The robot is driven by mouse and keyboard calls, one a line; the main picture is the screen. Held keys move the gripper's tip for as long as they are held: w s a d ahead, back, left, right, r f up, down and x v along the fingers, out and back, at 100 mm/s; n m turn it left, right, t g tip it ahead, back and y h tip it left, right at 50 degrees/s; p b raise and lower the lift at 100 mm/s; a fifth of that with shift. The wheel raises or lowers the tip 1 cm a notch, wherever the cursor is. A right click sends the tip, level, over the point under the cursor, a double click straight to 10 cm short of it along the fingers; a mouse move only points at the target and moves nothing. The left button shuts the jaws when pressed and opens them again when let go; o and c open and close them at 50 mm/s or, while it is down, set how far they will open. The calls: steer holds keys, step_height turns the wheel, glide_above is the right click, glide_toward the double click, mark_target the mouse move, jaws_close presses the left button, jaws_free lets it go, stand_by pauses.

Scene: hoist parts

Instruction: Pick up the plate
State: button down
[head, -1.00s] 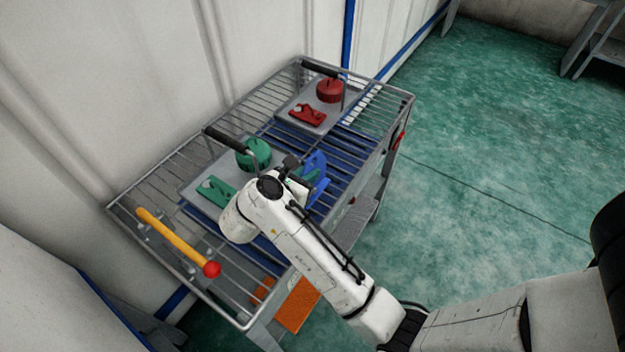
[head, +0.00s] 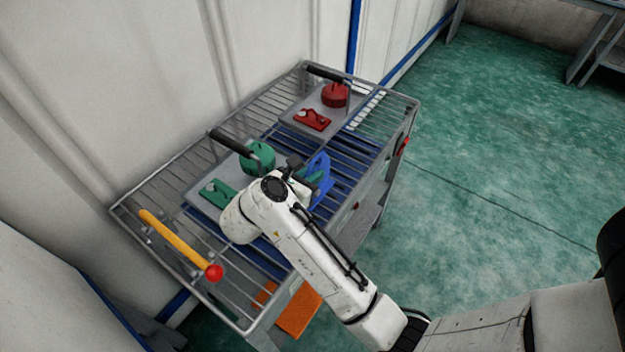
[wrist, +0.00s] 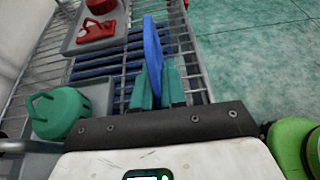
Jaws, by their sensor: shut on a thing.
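A blue plate (wrist: 153,45) stands on edge between the two teal fingers of my gripper (wrist: 158,88) in the wrist view. The fingers are shut on its near part, and its far end sticks out beyond them. In the head view the blue plate (head: 319,166) shows just right of my wrist, above the right part of the rack. My gripper (head: 312,178) is partly hidden there by my arm. I cannot tell whether the plate still touches the rack.
A wire-topped cart (head: 166,274) stands by the wall. It bears a grey tray with green parts (head: 258,157), another with red parts (head: 335,95), and a yellow bar with a red ball (head: 180,243). An orange panel (head: 299,310) is lower down.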

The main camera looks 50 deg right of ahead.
steer(key=s+a+r+p, duration=0.2)
steer(key=s+a+r, duration=0.1)
steer(key=s+r, duration=0.9)
steer(key=shift+s+a+p, duration=0.3)
steer(key=shift+s+p, duration=0.05)
steer(key=shift+s, duration=0.3)
